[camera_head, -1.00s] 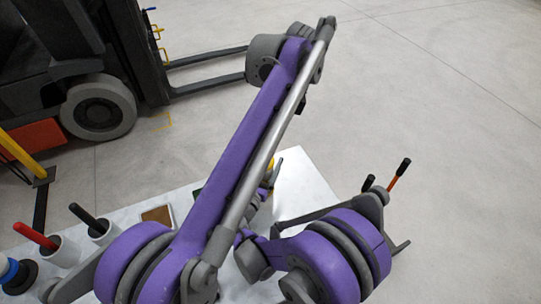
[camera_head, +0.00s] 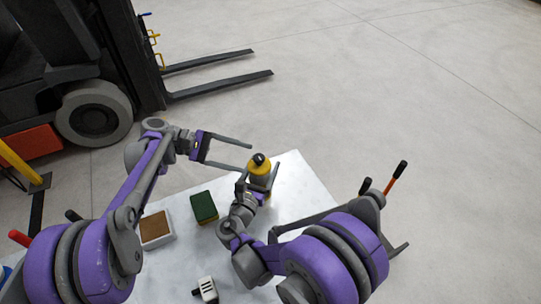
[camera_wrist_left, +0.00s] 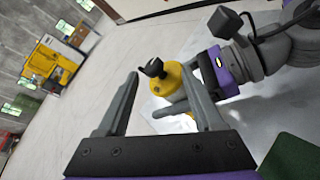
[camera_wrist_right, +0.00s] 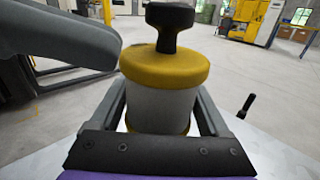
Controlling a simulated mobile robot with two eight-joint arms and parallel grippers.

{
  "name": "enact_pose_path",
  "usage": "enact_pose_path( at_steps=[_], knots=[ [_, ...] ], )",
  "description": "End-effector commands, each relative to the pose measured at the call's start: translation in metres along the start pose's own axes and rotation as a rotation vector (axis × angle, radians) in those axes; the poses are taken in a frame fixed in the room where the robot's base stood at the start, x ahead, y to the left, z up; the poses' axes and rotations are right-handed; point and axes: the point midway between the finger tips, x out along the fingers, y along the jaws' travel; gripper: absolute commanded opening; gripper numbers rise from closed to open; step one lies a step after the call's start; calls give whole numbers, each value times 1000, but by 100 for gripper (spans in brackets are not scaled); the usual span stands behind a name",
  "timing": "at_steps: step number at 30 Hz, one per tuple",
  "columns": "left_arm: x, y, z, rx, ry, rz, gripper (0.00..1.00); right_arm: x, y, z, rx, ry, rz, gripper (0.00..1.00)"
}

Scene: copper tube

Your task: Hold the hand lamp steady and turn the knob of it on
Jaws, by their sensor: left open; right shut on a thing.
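The hand lamp (camera_head: 260,168) has a yellow cap, a pale body and a black knob (camera_head: 259,158) on top. It stands upright near the back of the white table. My right gripper (camera_wrist_right: 160,115) is shut around the lamp's pale body, below the yellow cap. My left gripper (camera_head: 250,157) is open and empty, to the left of the lamp, with its fingers pointing toward it. In the right wrist view the knob (camera_wrist_right: 169,25) stands clear, with a left finger at the left.
On the white table (camera_head: 290,190) are a green sponge (camera_head: 204,207), a brown-topped tray (camera_head: 155,228) and a small white object with dark slots (camera_head: 207,290). A forklift (camera_head: 90,90) stands behind at the left.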

Motion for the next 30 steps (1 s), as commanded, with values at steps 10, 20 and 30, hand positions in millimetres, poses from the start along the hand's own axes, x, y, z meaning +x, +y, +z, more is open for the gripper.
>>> enact_pose_path(
  at_steps=[10, 20, 30],
  knots=[
    [-26, -11, -11, -534, -197, 211, 68, 0, 0, 0, 0, 0, 0, 1],
    [-14, -8, -8, -630, -249, 232, 68, 0, 0, 0, 0, 0, 0, 1],
    [50, 11, 3, -627, -248, 230, 68, 0, 0, 0, 0, 0, 0, 1]
  ],
)
